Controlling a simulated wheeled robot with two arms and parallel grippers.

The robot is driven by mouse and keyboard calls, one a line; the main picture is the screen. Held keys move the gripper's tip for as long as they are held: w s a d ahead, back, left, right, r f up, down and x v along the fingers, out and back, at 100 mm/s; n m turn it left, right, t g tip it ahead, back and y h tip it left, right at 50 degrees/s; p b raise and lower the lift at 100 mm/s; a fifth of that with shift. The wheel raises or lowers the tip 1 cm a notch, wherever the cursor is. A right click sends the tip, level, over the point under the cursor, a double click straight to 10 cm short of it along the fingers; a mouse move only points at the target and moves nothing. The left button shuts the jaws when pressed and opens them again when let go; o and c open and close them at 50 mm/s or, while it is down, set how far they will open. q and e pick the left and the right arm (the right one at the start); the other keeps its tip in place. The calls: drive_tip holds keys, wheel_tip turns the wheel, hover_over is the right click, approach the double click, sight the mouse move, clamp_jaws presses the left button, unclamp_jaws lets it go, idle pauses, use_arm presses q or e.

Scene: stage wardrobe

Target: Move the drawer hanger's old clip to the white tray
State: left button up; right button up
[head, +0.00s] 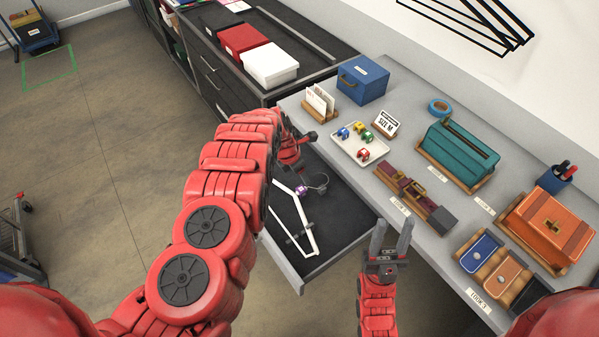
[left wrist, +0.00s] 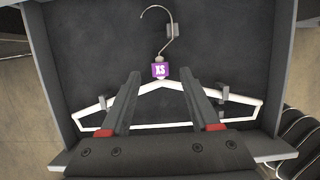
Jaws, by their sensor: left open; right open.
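The white hanger (head: 309,237) lies in the open dark-lined drawer (head: 339,222). Its purple clip (head: 301,190) sits at the base of the metal hook and reads "XS" in the left wrist view (left wrist: 160,71). My left gripper (left wrist: 162,80) is open over the hanger, its fingertips on either side of and just short of the clip, not closed on it. In the head view my left arm hides part of that gripper. The white tray (head: 350,146) on the counter holds several coloured clips. My right gripper (head: 393,236) is open and empty by the counter's front edge.
Near the tray are a card holder (head: 320,103), a "SIZE M" sign (head: 386,122) and a blue box (head: 362,79). Holders (left wrist: 221,94) stand beside the hanger.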

sight(300, 189)
use_arm(q)
drive_tip(key=shift+w+f+b, duration=0.1)
drive_tip(key=shift+f+b, duration=0.9)
drive_tip(key=shift+f, duration=1.35)
wheel_tip(300, 189, down, 4)
drive_tip(key=b, duration=0.4)
drive_tip(key=shift+f, duration=0.25)
drive_tip(key=shift+r, duration=0.1)
clamp_jaws()
drive_tip(key=shift+r, duration=1.3)
idle(2.6)
